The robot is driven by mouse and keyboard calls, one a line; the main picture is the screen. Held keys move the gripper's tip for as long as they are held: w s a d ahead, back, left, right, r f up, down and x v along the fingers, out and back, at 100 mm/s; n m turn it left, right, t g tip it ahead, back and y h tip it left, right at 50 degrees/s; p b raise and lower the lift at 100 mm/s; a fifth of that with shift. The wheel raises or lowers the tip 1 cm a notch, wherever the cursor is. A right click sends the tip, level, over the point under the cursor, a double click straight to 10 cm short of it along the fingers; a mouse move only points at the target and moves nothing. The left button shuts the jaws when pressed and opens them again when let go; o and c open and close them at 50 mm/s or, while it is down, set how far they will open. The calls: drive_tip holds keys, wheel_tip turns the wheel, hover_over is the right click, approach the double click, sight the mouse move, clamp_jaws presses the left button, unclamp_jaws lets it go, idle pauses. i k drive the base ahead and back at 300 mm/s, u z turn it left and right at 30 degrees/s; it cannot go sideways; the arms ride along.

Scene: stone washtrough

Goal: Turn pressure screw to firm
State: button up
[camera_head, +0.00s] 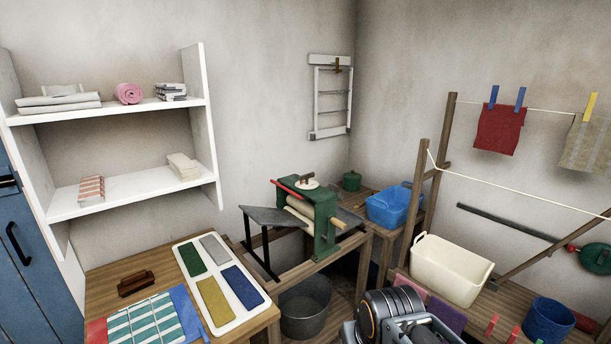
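A wringer (325,222) with a green frame and pale rollers stands on a wooden stand near the middle. On its top is the pressure screw (308,184), a pale round disc with a small brown handle. A red bar (288,188) slopes beside it on the left. The screw's setting marks are too small to read. Part of my arm, with what looks like my gripper (412,328), shows at the bottom edge, well below and to the right of the screw and apart from it. Its fingers are not clear.
A grey board (268,216) juts left from the wringer. A metal tub (305,308) sits below. A blue basin (392,206) and green pot (351,181) stand behind right. A cream tub (450,270) and wooden drying posts (432,180) are right. A white tray (245,312) is left.

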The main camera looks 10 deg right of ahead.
sight(307, 177)
drive_tip(key=u, duration=0.5)
drive_tip(key=k, duration=1)
drive_tip(key=z, duration=0.9)
drive_tip(key=i, duration=1.7)
drive_tip(key=u, duration=0.9)
drive_tip(key=i, duration=0.65)
drive_tip(key=u, duration=0.75)
